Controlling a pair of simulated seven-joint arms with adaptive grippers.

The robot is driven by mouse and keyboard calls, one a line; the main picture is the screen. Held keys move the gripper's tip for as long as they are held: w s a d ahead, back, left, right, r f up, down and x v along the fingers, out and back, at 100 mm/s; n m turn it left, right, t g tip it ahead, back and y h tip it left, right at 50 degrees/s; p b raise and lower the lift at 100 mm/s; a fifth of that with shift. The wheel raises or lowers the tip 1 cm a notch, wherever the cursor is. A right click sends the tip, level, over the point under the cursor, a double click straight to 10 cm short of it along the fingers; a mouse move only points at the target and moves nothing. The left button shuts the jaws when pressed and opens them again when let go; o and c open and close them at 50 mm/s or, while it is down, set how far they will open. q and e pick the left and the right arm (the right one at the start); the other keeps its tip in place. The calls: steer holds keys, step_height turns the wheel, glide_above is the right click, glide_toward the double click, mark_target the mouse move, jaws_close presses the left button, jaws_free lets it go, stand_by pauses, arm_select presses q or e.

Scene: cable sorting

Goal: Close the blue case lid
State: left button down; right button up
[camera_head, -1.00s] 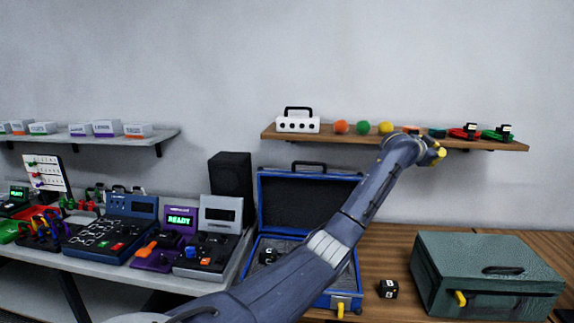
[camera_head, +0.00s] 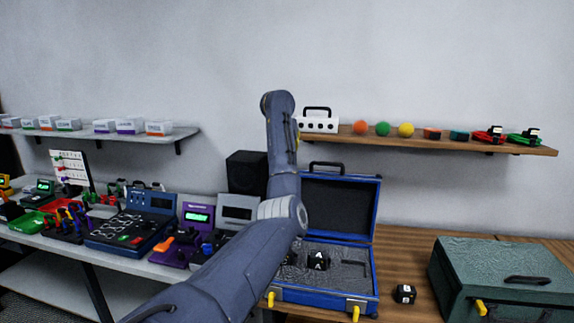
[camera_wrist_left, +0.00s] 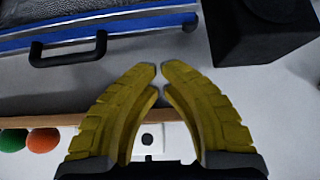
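The blue case (camera_head: 325,298) stands open on the wooden table. Its lid (camera_head: 376,205) is raised roughly upright, with a dark inner face and a black handle on top. The lid's blue edge (camera_wrist_left: 100,33) and handle (camera_wrist_left: 68,52) show at the upper left of the left wrist view. My right gripper is not in view.
A black speaker (camera_head: 240,172) stands left of the lid. A wall shelf (camera_head: 450,143) with balls and a white box (camera_head: 318,122) is above.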

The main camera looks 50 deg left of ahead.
arm_select(q)
steer(key=shift+a+f, duration=0.15)
steer(key=shift+f, duration=0.25)
steer(key=x, duration=0.9)
steer(key=shift+w, duration=0.15)
steer(key=shift+a, duration=0.1)
